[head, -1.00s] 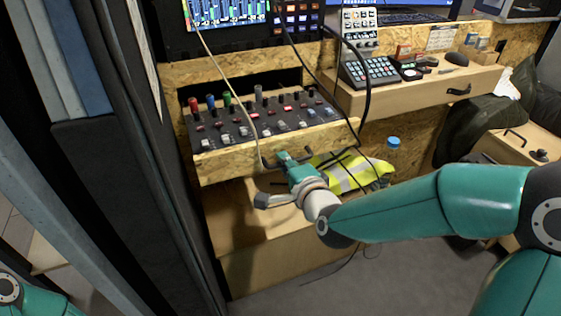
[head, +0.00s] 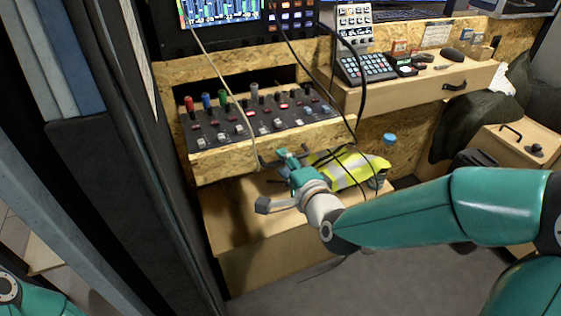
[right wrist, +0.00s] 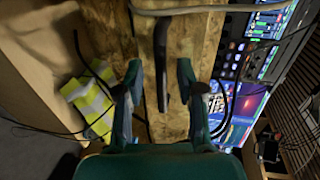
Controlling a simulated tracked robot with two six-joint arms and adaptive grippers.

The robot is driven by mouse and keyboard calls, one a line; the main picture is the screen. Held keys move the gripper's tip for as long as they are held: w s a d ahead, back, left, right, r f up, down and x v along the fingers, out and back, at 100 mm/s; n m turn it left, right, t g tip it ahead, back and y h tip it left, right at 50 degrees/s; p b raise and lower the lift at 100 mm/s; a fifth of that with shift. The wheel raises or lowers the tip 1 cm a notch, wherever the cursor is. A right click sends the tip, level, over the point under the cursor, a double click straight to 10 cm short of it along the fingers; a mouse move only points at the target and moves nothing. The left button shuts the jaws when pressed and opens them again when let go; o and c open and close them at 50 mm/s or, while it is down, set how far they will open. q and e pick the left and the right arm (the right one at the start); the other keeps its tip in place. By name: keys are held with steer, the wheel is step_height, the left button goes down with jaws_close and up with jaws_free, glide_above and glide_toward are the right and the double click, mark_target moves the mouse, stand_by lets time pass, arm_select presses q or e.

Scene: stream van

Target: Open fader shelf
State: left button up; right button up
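The fader shelf (head: 225,160) is an OSB drawer bearing a dark fader panel (head: 258,121) with coloured knobs, at the left in the head view. A dark gap shows behind the panel. My right gripper (head: 293,153) is at the shelf's front edge. In the right wrist view, the dark bar handle (right wrist: 160,62) stands between the two spread fingers of my right gripper (right wrist: 159,72), with room on both sides. The gripper hides most of the handle in the head view. Only a piece of my left arm shows at the lower left; its gripper is out of view.
A yellow hi-vis vest (head: 352,170) lies on the wooden box (head: 235,230) below the shelf. Loose cables hang over the shelf front. A blue-capped bottle (head: 389,138) stands behind the vest. A dark upright frame (head: 125,180) borders the left.

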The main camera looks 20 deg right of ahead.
steer(key=v, duration=0.5)
steer(key=shift+s, duration=0.2)
steer(key=shift+d, duration=0.1)
